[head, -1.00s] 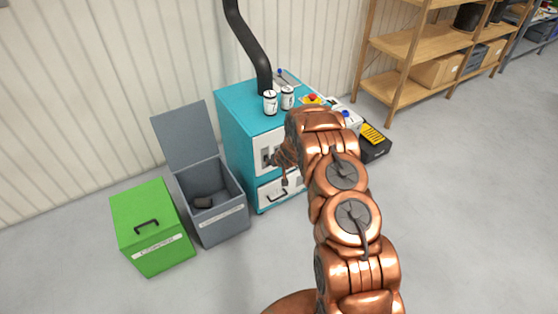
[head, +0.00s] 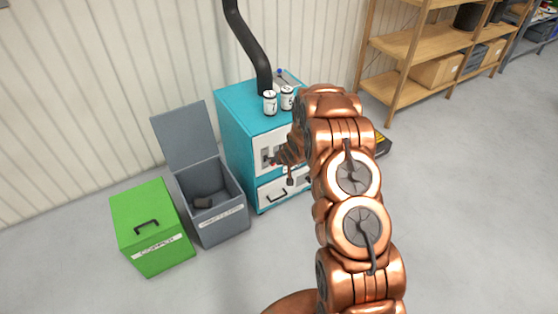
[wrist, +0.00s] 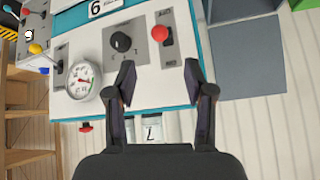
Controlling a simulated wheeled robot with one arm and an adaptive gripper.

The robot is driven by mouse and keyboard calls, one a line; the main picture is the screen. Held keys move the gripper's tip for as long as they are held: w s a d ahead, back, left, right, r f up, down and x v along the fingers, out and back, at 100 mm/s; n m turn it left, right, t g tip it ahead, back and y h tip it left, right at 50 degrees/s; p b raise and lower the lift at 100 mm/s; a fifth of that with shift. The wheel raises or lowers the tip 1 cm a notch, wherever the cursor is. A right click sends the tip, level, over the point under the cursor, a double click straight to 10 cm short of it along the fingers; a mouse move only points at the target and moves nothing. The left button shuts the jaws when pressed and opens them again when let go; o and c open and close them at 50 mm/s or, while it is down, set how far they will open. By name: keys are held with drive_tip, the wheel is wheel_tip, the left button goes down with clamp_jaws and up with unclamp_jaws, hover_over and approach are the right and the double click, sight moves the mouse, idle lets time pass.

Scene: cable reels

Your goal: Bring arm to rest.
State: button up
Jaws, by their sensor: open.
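My copper arm (head: 352,180) reaches up from the bottom of the head view and bends left toward the front of the teal cabinet (head: 238,125). My gripper shows in the wrist view (wrist: 160,95) with its two dark fingers apart and nothing between them. It faces the cabinet's white panel, which carries a black knob (wrist: 122,42), a red-topped lever (wrist: 160,34) and a round gauge (wrist: 84,83). The fingers appear apart from these controls. In the head view the arm hides the cabinet's right part.
Two white cans (head: 270,102) stand on the cabinet. A grey bin (head: 222,222) with its lid up holds a dark object. A shut green bin (head: 150,230) stands left of it. Wooden shelves (head: 400,45) are at the back right. The floor on the right is clear.

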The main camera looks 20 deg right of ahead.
idle(0.3)
drive_tip(key=s+a+r+g+h+p, duration=0.1)
drive_tip(key=s+a+r+g, duration=0.1)
drive_tip(key=s+r, duration=0.75)
drive_tip(key=s+a+r+g+h+p, duration=0.15)
drive_tip(key=s+r, duration=0.45)
drive_tip(key=r, duration=0.6)
drive_tip(key=s+a+r+g, duration=0.2)
drive_tip(key=s+r, duration=0.3)
drive_tip(key=s, duration=0.7)
drive_tip(key=s+a+r+n+g+y, duration=0.1)
drive_tip(key=s+a+r, duration=0.4)
drive_tip(key=s, duration=0.8)
drive_tip(key=s+a+r+g+y, duration=0.1)
drive_tip(key=s+a+r+g, duration=0.2)
drive_tip(key=s, duration=0.9)
wheel_tip(320, 180, up, 2)
drive_tip(key=shift+s+a+n+p, duration=0.15)
drive_tip(key=shift+a+n+p, duration=0.2)
drive_tip(key=shift+a, duration=0.2)
drive_tip(key=shift+y, duration=0.25)
